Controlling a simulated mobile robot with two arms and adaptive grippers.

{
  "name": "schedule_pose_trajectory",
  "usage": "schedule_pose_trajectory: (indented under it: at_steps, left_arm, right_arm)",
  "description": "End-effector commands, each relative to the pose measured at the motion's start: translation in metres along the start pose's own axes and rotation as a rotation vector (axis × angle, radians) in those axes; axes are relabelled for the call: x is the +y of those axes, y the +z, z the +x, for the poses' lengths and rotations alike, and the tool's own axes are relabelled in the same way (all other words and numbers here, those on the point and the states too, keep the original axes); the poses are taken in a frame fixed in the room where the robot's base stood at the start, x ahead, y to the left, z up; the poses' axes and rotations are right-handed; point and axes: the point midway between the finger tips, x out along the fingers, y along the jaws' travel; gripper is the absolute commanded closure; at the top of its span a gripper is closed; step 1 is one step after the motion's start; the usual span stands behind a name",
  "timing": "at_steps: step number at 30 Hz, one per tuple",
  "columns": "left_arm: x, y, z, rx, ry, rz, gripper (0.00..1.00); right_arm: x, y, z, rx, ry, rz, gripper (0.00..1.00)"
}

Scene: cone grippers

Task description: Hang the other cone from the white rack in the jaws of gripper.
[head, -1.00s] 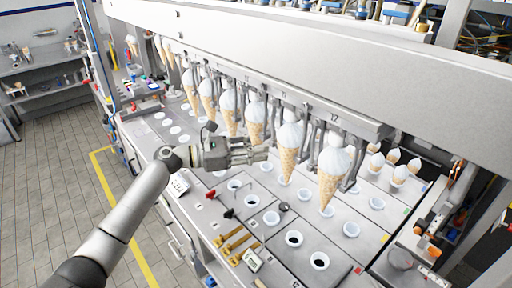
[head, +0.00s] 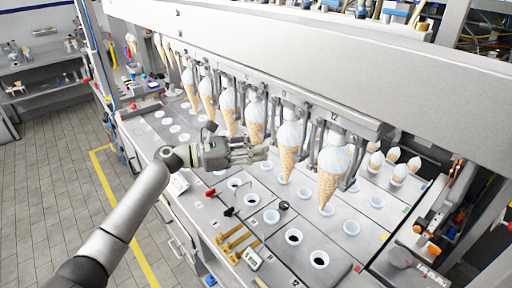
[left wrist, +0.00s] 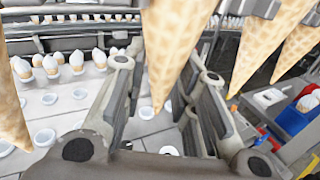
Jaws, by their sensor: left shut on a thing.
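Waffle cones with white tops hang in a row under the machine's beam, in metal jaws (head: 308,150). My left gripper (head: 262,153) is shut on one cone (head: 256,112) near its tip, which the fingers hide in the head view. In the left wrist view this cone (left wrist: 172,45) comes down between the fingers (left wrist: 165,105), its top out of frame. Two nearer cones hang to its right, one close to my fingertips (head: 288,155) and one beyond (head: 332,180). Several white-topped cones (head: 398,172) stand at the back right, perhaps on the white rack. My right gripper is not in view.
White ring holders (head: 272,217) sit in the metal worktop, several of them empty. Brass and red-handled tools (head: 232,240) lie at its front edge. The long beam (head: 300,62) closes off the space above the cones. A blue bin (left wrist: 295,115) is at the right of the wrist view.

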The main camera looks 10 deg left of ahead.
Motion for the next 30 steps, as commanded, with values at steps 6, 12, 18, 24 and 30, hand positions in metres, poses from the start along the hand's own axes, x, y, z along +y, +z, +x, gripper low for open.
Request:
schedule_pose_trajectory:
  at_steps: [6, 12, 18, 24, 30]
  left_arm:
    - [-0.0001, -0.0021, 0.0001, -0.001, 0.000, 0.000, 0.87]
    - [-0.0003, -0.0041, 0.0002, -0.001, 0.000, 0.000, 0.87]
    - [-0.0004, -0.0048, 0.0002, -0.001, 0.000, 0.000, 0.87]
    - [-0.0004, -0.0047, 0.0002, -0.001, 0.000, 0.000, 0.66]
    - [-0.0004, -0.0047, 0.0002, 0.000, 0.000, 0.000, 0.49]
  right_arm:
    - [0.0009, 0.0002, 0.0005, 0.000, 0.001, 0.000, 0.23]
    - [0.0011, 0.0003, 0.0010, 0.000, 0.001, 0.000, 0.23]
    - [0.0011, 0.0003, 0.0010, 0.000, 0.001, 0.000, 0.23]
    - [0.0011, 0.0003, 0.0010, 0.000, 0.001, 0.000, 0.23]
    - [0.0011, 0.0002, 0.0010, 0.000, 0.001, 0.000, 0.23]
